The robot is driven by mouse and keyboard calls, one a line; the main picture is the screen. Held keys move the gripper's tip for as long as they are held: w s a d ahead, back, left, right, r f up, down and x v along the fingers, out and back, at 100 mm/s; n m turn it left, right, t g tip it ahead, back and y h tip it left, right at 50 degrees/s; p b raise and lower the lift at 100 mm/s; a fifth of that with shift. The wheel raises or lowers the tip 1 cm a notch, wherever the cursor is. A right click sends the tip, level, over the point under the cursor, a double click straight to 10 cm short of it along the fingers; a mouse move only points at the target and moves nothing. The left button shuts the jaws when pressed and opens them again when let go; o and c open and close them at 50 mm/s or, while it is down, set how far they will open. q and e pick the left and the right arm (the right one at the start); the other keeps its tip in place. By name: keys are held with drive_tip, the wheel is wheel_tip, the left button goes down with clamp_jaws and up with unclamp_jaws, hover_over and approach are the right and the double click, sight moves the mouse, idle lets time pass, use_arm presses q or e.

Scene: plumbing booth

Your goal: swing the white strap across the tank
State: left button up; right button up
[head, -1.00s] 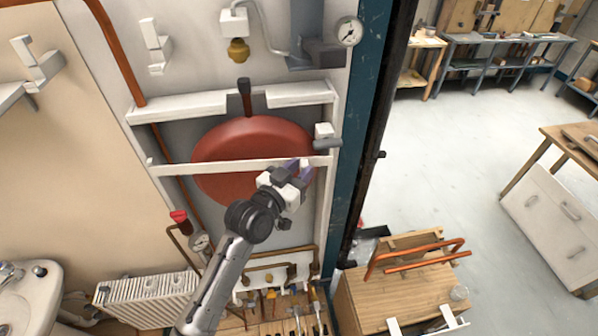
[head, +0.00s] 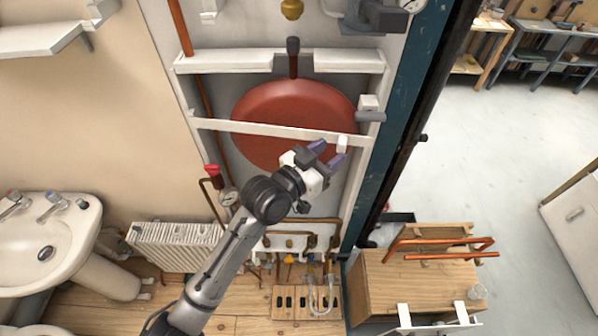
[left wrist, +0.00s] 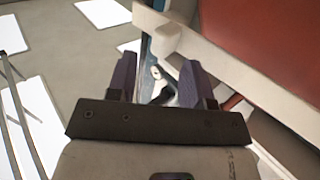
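The white strap (head: 262,129) lies across the round red tank (head: 290,98), slanting slightly down to the right. It also shows in the left wrist view (left wrist: 235,72), with red tank surface (left wrist: 275,45) behind it. A small white knob (head: 343,143) stands out near the strap's right end; it shows in the left wrist view (left wrist: 172,40) too. My left gripper (head: 328,156) is just below and left of the knob. Its purple-padded fingers (left wrist: 160,78) are open with nothing between them, and the knob appears beyond the tips. My right gripper is not in view.
A grey and white catch (head: 369,110) sits on the frame's right side, above the strap's end. A dark lever (head: 293,55) stands above the tank. A wooden cabinet (head: 415,285) with copper pipes stands right.

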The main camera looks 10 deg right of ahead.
use_arm(q)
drive_tip(key=b+v, duration=0.1)
drive_tip(key=v, duration=0.7)
drive_tip(key=shift+a, duration=0.5)
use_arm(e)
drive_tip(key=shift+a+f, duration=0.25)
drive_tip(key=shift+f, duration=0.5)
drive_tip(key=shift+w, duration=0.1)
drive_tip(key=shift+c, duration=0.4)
